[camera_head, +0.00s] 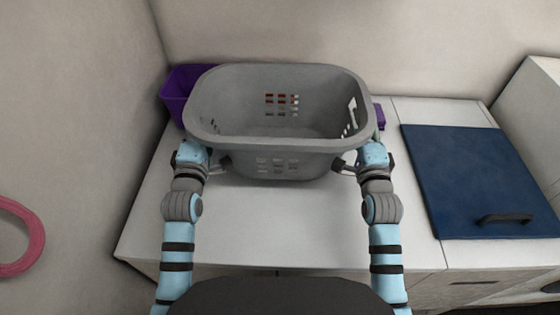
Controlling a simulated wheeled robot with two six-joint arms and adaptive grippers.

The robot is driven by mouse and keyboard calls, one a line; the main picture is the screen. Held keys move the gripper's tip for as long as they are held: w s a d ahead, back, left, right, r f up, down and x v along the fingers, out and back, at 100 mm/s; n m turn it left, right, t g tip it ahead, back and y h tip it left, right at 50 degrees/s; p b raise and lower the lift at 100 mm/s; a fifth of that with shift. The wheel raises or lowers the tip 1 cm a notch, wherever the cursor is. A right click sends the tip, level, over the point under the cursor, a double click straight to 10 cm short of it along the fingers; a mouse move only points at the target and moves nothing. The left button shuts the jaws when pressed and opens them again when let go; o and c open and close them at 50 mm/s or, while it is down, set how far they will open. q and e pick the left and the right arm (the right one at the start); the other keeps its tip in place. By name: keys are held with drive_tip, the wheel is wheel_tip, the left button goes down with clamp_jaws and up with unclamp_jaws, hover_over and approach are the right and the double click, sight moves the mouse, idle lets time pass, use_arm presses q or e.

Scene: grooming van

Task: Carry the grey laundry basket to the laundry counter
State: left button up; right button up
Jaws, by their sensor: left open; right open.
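The grey laundry basket (279,152) stands upright on the white counter (270,225), towards the back. It looks empty, with slotted walls and a handle hole at its right end. My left gripper (222,164) is open beside the basket's front left side. My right gripper (342,165) is open beside its front right side. Both are below the rim and very close to the wall; I cannot tell whether they touch it.
A purple bin (177,92) stands behind the basket at the left, by the wall. A small purple thing (380,116) shows at its right. A blue panel with a dark handle (470,175) lies on the right counter. A pink ring (25,237) hangs at the far left. The counter's front is clear.

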use_arm(q)
wheel_tip(320, 180, down, 4)
drive_tip(key=b, duration=0.3)
drive_tip(key=shift+s+r, duration=0.1)
drive_tip(key=shift+r, duration=0.05)
use_arm(e)
wheel_tip(320, 180, down, 4)
drive_tip(key=shift+s+r, duration=0.15)
use_arm(q)
drive_tip(key=shift+s+r, duration=0.15)
drive_tip(key=shift+r, duration=0.1)
drive_tip(key=a, duration=0.2)
drive_tip(key=shift+a+r, duration=0.1)
drive_tip(key=shift+a, duration=0.25)
drive_tip(key=o, duration=0.5)
drive_tip(key=shift+a, duration=0.5)
use_arm(e)
drive_tip(key=shift+s+d+r, duration=0.1)
drive_tip(key=shift+d+r, duration=0.1)
drive_tip(key=shift+d, duration=0.7)
drive_tip(key=shift+d+r, duration=0.2)
drive_tip(key=shift+d, duration=0.65)
drive_tip(key=o, duration=0.5)
